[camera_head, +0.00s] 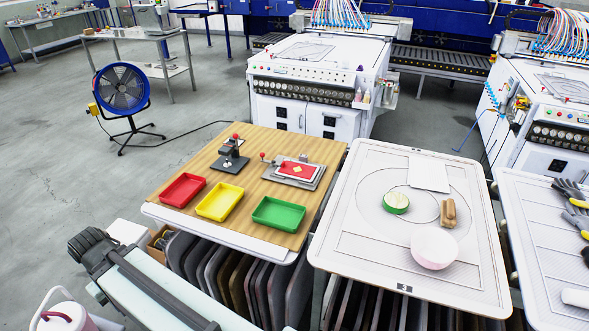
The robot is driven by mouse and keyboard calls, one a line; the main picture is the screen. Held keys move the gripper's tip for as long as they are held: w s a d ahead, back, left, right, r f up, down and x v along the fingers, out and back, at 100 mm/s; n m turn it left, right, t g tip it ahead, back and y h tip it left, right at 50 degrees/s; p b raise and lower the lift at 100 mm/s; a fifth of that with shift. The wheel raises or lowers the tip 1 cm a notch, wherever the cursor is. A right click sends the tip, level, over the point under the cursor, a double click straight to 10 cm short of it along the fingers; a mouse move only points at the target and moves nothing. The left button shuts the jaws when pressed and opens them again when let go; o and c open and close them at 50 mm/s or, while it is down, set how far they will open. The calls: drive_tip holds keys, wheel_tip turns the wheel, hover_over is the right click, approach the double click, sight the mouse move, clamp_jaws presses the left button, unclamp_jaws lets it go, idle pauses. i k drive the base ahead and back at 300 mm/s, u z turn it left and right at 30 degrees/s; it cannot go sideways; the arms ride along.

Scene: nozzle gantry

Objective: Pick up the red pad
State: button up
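A red pad (283,168) lies on a grey metal plate fixture (269,178) on the wooden-topped table. A small red knob on a lever stands at the fixture's left side. My gripper is not visible in this view.
Red (182,190), yellow (219,202) and green (278,214) trays stand along the table's front. A small dark press (230,157) stands left of the fixture.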

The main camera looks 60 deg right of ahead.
sight(296, 169)
drive_tip(key=i, duration=0.85)
drive_tip(key=u, duration=0.05)
